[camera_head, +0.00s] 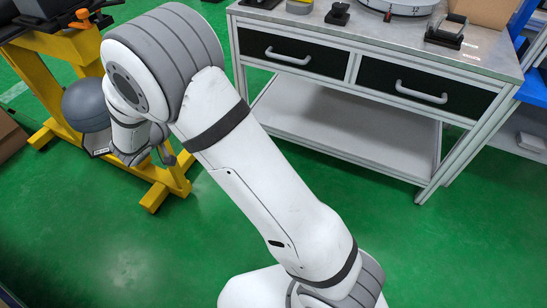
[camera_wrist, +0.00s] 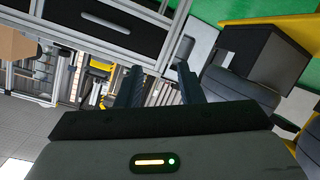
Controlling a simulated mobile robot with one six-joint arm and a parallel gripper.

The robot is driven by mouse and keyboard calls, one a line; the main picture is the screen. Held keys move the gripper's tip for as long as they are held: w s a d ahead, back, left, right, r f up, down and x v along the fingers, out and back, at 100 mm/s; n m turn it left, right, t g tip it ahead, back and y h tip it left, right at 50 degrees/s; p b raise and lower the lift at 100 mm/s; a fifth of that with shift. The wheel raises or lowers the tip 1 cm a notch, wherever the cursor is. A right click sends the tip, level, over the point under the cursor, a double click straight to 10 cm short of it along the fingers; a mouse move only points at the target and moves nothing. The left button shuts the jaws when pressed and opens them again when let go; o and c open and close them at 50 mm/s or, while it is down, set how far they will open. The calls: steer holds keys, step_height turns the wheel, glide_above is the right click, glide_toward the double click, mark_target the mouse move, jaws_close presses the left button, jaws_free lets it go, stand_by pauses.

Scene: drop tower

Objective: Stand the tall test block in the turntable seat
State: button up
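The round white turntable (camera_head: 398,7) with a marked rim sits on the workbench top at the upper edge of the head view. Most of it is cut off, and its seat is not visible. I cannot make out the tall test block in either view. My gripper (camera_wrist: 160,85) shows two dark fingers set apart with nothing between them in the wrist view. In the head view it hangs at the left, beside the yellow stand and well away from the bench, partly hidden by my arm.
The workbench (camera_head: 390,45) has two black drawers and a lower shelf. A black fixture (camera_head: 446,31), a smaller black piece (camera_head: 338,13) and a cardboard box (camera_head: 482,10) are on top. A yellow stand (camera_head: 42,88) is at the left. Green floor (camera_head: 120,255) is open in front.

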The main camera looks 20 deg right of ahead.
steer(key=s+d+r+g, duration=0.2)
steer(key=s+d+g, duration=0.4)
steer(key=d, duration=0.4)
steer(key=s+d+r+g, duration=0.2)
steer(key=s+d+g, duration=0.2)
steer(key=s+d, duration=0.5)
steer(key=s+d+r+n+g+y, duration=0.1)
steer(key=s+d+y, duration=0.1)
steer(key=s+y, duration=0.5)
steer(key=s, duration=0.5)
steer(key=shift+s+y, duration=0.3)
steer(key=shift+s, duration=0.1)
steer(key=shift+s+a+r+y, duration=0.15)
steer(key=shift+s+a+y, duration=0.1)
steer(key=shift+s+y, duration=0.05)
steer(key=shift+o, duration=0.5)
steer(key=shift+s+d, duration=0.15)
steer(key=shift+d, duration=0.25)
steer(key=shift+n, duration=0.3)
